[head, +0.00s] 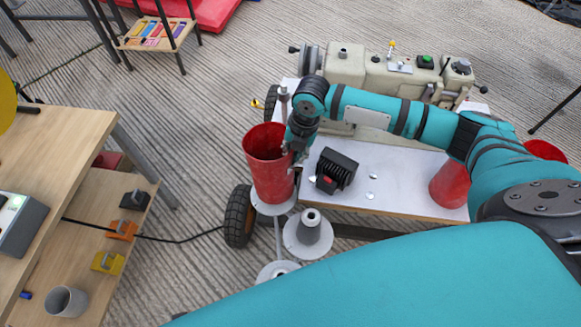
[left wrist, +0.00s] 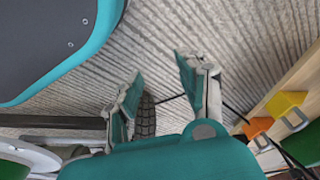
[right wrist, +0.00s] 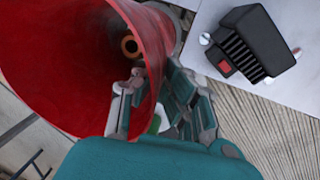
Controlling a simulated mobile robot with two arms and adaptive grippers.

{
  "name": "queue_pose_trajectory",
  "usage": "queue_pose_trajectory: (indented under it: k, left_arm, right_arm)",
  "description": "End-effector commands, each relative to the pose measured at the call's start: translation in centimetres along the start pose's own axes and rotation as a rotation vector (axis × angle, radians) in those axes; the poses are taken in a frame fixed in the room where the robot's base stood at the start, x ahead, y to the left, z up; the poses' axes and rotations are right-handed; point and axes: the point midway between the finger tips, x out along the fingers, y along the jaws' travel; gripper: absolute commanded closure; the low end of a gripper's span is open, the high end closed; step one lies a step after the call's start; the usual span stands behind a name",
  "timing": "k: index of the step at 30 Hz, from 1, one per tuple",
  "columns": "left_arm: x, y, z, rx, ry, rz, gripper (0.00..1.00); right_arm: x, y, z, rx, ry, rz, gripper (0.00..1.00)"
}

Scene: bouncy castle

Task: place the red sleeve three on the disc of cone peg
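A tall red sleeve (head: 268,168) stands upright in the head view, its lower end over a pale grey disc (head: 272,208). In the right wrist view I look into the sleeve (right wrist: 60,70), and a peg top (right wrist: 130,46) with a hole shows inside it, so the sleeve is around the peg. My right gripper (head: 298,148) is at the sleeve's right rim. In the right wrist view its fingers (right wrist: 153,85) straddle the wall, one inside and one outside, with a gap between them. My left gripper (left wrist: 160,85) is open and empty above the ribbed floor.
A bare cone peg (head: 310,227) on its disc and another disc (head: 275,271) stand close by. Two more red sleeves (head: 451,184) (head: 545,150) are at the right. A black finned block (head: 336,170) lies on the white cart top (head: 400,170). A wooden shelf (head: 85,225) is left.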

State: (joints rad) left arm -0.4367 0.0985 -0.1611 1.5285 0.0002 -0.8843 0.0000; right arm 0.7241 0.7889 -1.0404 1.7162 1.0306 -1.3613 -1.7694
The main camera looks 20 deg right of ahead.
Motion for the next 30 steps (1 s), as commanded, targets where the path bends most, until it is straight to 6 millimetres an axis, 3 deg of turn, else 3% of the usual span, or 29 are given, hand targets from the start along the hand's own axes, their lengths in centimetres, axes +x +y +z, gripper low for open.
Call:
queue_pose_trajectory:
  k: [9, 20, 21, 26, 30]
  left_arm:
    - [-2.3, -0.2, -1.9, -0.003, 0.017, -0.003, 0.60]
    - [-2.5, -0.2, -2.0, -0.003, 0.017, -0.004, 0.60]
    - [-2.6, -0.2, -2.1, -0.003, 0.017, -0.004, 0.60]
    - [-2.5, -0.2, -2.1, -0.003, 0.018, -0.004, 0.60]
    - [-2.5, -0.2, -2.1, -0.003, 0.018, -0.004, 0.60]
  right_arm:
    - [4.1, -0.7, -0.1, -0.001, 0.001, 0.000, 1.00]
    - [4.4, -0.7, -0.1, -0.001, 0.001, 0.000, 1.00]
    - [4.4, -0.7, -0.1, -0.001, 0.001, 0.000, 0.91]
    - [4.3, -0.7, -0.1, -0.001, 0.001, 0.000, 0.71]
    - [4.3, -0.7, -0.1, -0.001, 0.000, 0.000, 0.71]
